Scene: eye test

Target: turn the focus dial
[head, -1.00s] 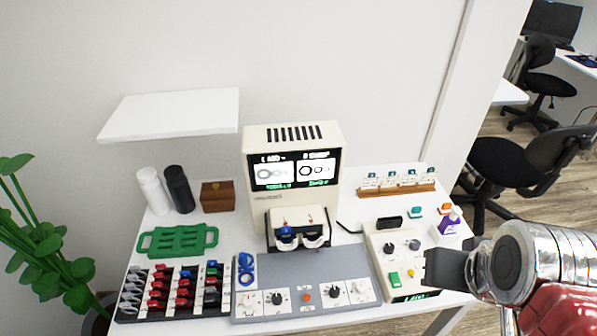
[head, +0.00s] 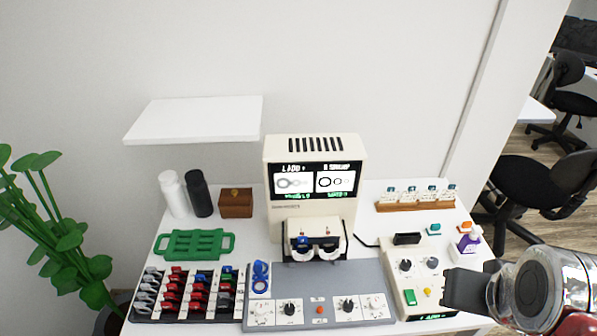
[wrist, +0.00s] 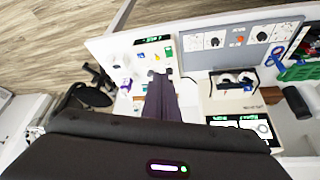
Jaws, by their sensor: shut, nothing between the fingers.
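A cream control box (head: 412,283) stands at the right of the table. It has a black dial (head: 405,265), a grey dial (head: 432,262), a green button and a yellow switch. A grey panel (head: 310,270) in front of the cream screen machine (head: 312,190) carries several more dials, one of them a black dial (head: 347,304). I cannot read which dial is the focus one. My gripper (head: 450,289) is shut and empty at the box's right side. In the wrist view my gripper (wrist: 162,78) points at the box (wrist: 150,58) and hides part of it; contact cannot be told.
A purple-and-white bottle (head: 467,243) and small coloured blocks stand right of the box. A wooden rack (head: 415,204) is behind it. A green tray (head: 195,244) and a black lens rack (head: 185,295) are at the left. A white shelf (head: 195,119) hangs above.

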